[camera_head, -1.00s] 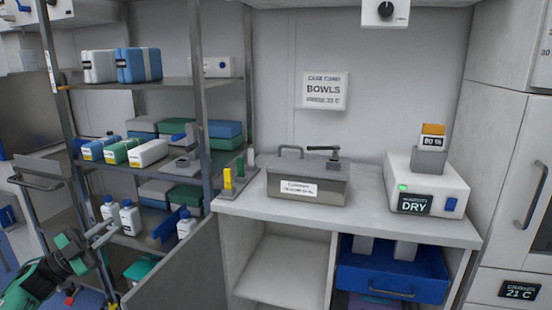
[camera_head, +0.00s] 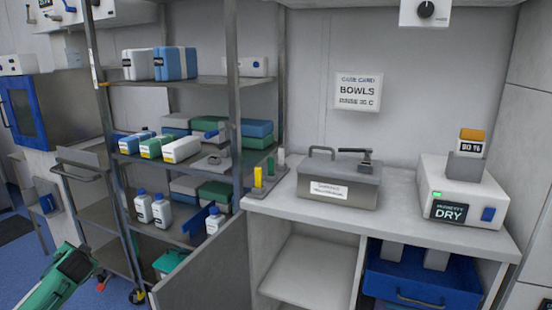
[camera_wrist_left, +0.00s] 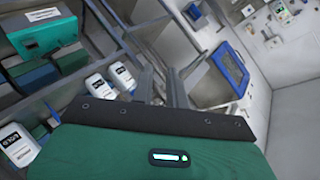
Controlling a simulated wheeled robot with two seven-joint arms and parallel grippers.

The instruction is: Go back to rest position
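My left arm (camera_head: 55,283), green with a dark wrist, comes in at the bottom left of the head view. Its fingers cannot be made out there. In the left wrist view my left gripper (camera_wrist_left: 160,82) shows two grey fingers apart with nothing between them. White bottles (camera_wrist_left: 123,76) are beside the fingers in that view. My right arm and gripper are not in view.
A metal shelf rack (camera_head: 236,110) holds boxes, cartons and white bottles (camera_head: 162,210). A counter (camera_head: 400,218) carries a grey lidded box (camera_head: 340,190) and a white dryer unit (camera_head: 458,178). An open door panel (camera_head: 205,275) stands below. Blue floor (camera_head: 25,260) shows at left.

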